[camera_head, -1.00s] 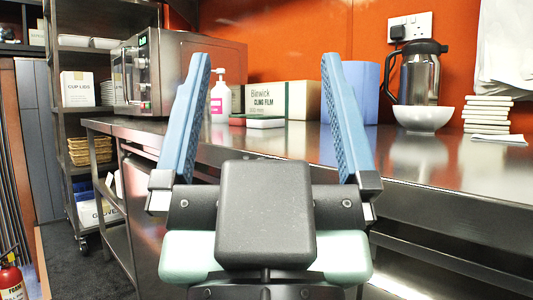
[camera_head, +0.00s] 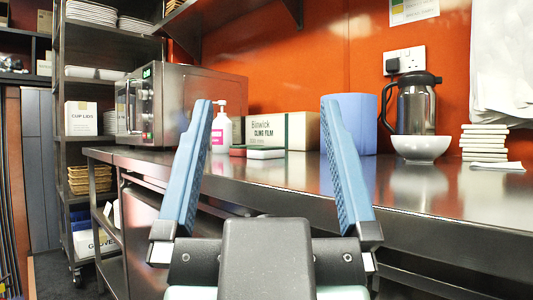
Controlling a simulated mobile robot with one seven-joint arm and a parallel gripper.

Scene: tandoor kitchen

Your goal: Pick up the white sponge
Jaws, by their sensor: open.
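A small white sponge (camera_head: 265,154) with a green edge lies flat on the steel counter, in front of the cling film box. A reddish sponge or pad (camera_head: 238,151) lies just left of it. My gripper (camera_head: 267,101) is open and empty, with blue fingers spread wide. In the picture the white sponge shows between the two fingers. The fingers stand in front of the counter, nearer to me, and do not touch the sponge. Its sides are in view and nothing covers it.
On the steel counter (camera_head: 420,205), a pump bottle (camera_head: 218,132) and microwave (camera_head: 165,105) stand left. The cling film box (camera_head: 275,131) is behind the sponge. A blue cylinder (camera_head: 357,123), a flask (camera_head: 414,105) and white bowl (camera_head: 420,149) stand right. The counter's front is clear.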

